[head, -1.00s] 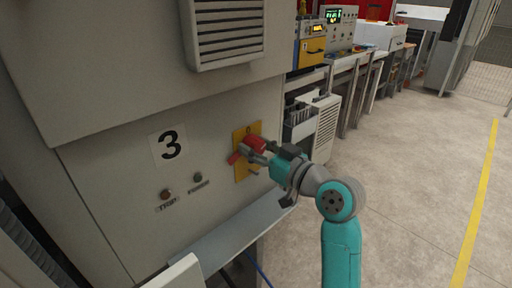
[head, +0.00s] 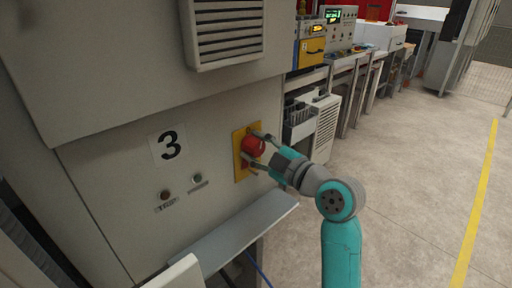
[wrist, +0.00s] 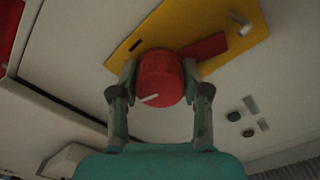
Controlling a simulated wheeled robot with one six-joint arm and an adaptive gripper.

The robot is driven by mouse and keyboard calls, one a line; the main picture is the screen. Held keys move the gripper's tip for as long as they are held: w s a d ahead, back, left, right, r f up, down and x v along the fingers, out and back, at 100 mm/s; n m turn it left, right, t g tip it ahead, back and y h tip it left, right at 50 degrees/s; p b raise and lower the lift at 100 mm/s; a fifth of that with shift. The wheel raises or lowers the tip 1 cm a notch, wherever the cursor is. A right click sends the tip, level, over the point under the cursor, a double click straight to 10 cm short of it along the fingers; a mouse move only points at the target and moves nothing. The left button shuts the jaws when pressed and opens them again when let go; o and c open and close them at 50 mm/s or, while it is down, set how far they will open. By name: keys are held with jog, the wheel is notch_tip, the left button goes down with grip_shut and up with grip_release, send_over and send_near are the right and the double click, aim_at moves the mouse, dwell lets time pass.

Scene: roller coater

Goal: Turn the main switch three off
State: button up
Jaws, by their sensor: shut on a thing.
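In the wrist view my gripper (wrist: 159,84) is shut on the red knob (wrist: 160,72), a finger on each side. A white mark shows on the knob's face, and a red bar (wrist: 207,47) sticks out from behind it over the yellow plate (wrist: 190,22).
Two small round lamps or buttons, the trip one (head: 165,195) and another (head: 197,178), sit left of the switch. A grey ledge (head: 235,235) juts out below. A vent (head: 227,30) is above. Benches stand behind at right; the floor (head: 420,170) at right is clear.

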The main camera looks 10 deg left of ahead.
jog(key=shift+n, duration=1.3)
jog(key=o, duration=1.1)
jog(key=shift+o, duration=0.2)
jog(key=shift+d, duration=0.1)
jog(key=v, duration=1.2)
